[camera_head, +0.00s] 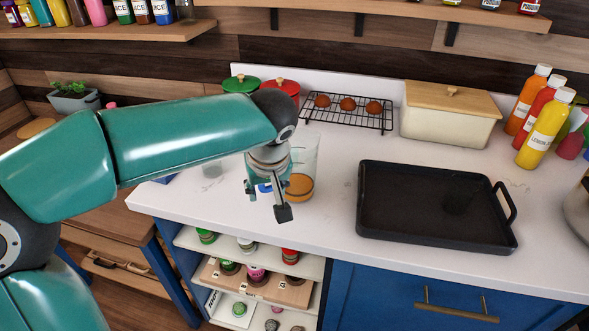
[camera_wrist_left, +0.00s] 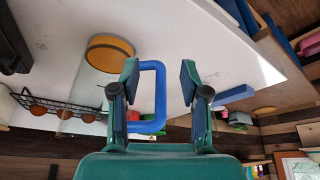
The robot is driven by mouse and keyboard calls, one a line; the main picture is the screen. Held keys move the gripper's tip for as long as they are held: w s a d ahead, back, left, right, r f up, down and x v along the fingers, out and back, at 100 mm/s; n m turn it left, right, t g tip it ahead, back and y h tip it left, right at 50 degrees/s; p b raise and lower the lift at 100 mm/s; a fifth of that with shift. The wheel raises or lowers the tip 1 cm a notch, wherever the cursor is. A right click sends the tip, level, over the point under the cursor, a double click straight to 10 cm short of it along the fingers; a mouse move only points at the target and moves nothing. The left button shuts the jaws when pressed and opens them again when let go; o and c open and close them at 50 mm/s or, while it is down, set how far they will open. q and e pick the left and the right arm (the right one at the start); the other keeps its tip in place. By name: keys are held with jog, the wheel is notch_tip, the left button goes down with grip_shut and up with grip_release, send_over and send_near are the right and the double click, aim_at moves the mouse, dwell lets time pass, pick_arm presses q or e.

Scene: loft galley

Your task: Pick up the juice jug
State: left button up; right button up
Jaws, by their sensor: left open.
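The juice jug (camera_head: 303,160) is a clear, upright container with a little orange juice at its bottom, standing on the white counter behind and right of my left gripper. Its blue handle (camera_wrist_left: 161,98) faces my gripper. In the wrist view the orange juice in the jug (camera_wrist_left: 108,52) shows left of the fingers. My left gripper (camera_head: 267,199) is open, and in the wrist view its fingers (camera_wrist_left: 160,76) stand on either side of the handle. I cannot tell that either finger touches it. My arm hides part of the jug's upper left. My right gripper is not in view.
A black tray (camera_head: 400,234) lies right of the jug. A wire rack (camera_head: 319,119) with round brown items, lidded red and green pots, and a cream bread box (camera_head: 446,118) stand behind. Sauce bottles (camera_head: 546,129) are at the right. Counter between jug and tray is clear.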

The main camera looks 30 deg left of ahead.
aim_at(262, 188)
pick_arm(q)
jog(key=w+a, duration=0.1)
jog(key=w+a+p, duration=0.1)
jog(key=w+a, duration=0.2)
jog(key=shift+w+f+p, duration=0.1)
jog(key=shift+f+p, duration=0.2)
jog(key=shift+f, duration=0.1)
jog(key=shift+a+f, duration=0.1)
jog(key=shift+f, duration=0.1)
grip_shut()
